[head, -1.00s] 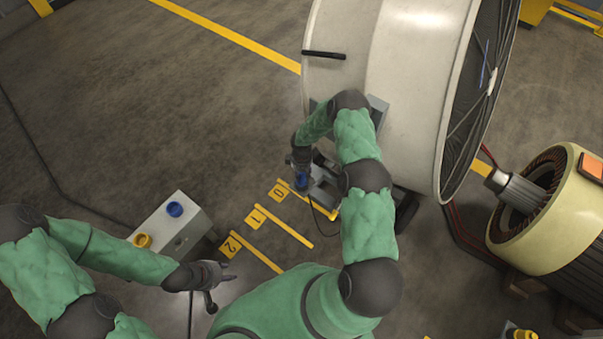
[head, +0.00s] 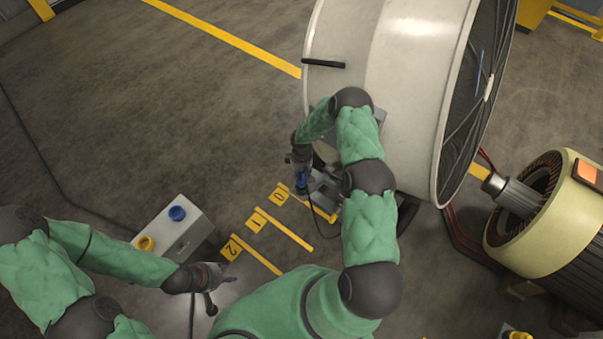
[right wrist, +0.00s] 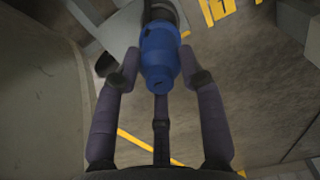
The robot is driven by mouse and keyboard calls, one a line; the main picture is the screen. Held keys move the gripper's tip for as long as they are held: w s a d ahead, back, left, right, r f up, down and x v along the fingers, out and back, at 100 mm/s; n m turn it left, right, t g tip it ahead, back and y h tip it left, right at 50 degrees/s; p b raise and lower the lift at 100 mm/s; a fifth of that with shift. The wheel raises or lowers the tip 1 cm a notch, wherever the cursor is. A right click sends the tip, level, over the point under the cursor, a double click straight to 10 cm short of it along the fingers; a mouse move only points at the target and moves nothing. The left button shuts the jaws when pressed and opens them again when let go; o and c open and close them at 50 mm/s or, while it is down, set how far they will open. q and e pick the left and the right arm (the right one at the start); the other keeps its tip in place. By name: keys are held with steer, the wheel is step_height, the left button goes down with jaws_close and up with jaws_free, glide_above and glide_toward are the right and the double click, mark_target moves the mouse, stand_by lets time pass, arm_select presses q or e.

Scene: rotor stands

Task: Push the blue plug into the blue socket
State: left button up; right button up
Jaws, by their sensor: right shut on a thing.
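The blue plug (right wrist: 160,55) is between the two fingers of my right gripper (right wrist: 160,78), which is shut on it. In the head view the blue plug (head: 302,182) shows as a small blue patch under my right gripper (head: 300,170), beside a grey stand at the foot of the big drum. A dark cable hangs from it. The blue socket (head: 177,213) is on top of a white box to the left, well apart from the plug. My left gripper (head: 213,285) is near the box's lower right; its finger opening is unclear.
A yellow socket (head: 145,243) sits on the same white box (head: 182,241). Yellow floor marks numbered 0, 1 and 2 (head: 234,247) lie between box and stand. A large white drum (head: 400,80) and a motor (head: 545,220) stand at right.

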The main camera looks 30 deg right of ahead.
steer(key=shift+r+p, duration=0.65)
steer(key=shift+r, duration=0.75)
